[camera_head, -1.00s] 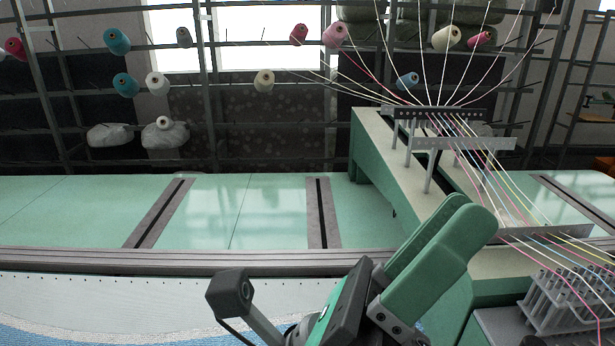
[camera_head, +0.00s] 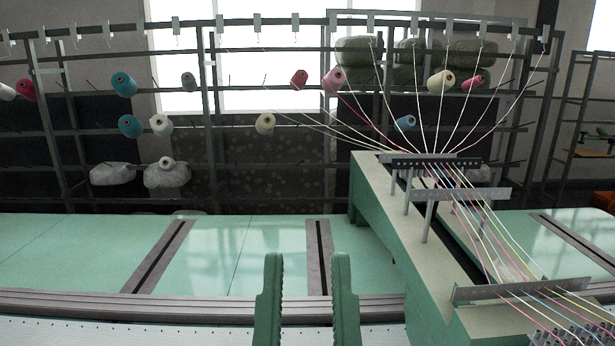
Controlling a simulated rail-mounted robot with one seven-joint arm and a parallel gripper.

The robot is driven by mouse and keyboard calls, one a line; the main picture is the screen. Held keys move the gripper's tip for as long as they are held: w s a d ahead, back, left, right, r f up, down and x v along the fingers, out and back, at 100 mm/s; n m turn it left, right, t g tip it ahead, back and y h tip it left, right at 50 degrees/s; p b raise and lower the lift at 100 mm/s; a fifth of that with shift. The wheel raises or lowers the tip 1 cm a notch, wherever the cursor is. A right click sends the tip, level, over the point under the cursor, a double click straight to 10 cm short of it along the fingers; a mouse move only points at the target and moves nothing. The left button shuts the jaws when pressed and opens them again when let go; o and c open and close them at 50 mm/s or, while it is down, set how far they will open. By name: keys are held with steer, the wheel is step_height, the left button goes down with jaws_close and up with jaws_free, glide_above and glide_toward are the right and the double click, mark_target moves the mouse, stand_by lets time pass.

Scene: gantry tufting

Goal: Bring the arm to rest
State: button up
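My gripper (camera_head: 307,302) shows at the bottom middle of the head view, with its two green, ridged fingers pointing up. The fingers stand apart with a clear gap and nothing between them, so it is open and empty. Its palm and the rest of my arm are below the picture edge. The fingers appear in front of the grey rail (camera_head: 180,305); I cannot tell how far they are from it.
A green machine housing (camera_head: 385,205) with thread guides stands to the right, with coloured yarns (camera_head: 480,225) strung over it. A pale green table (camera_head: 270,250) lies behind the rail. A rack of yarn cones (camera_head: 124,85) stands at the back.

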step_height(320, 180, up, 22)
steer(key=p, duration=1.8)
steer(key=shift+a, duration=0.15)
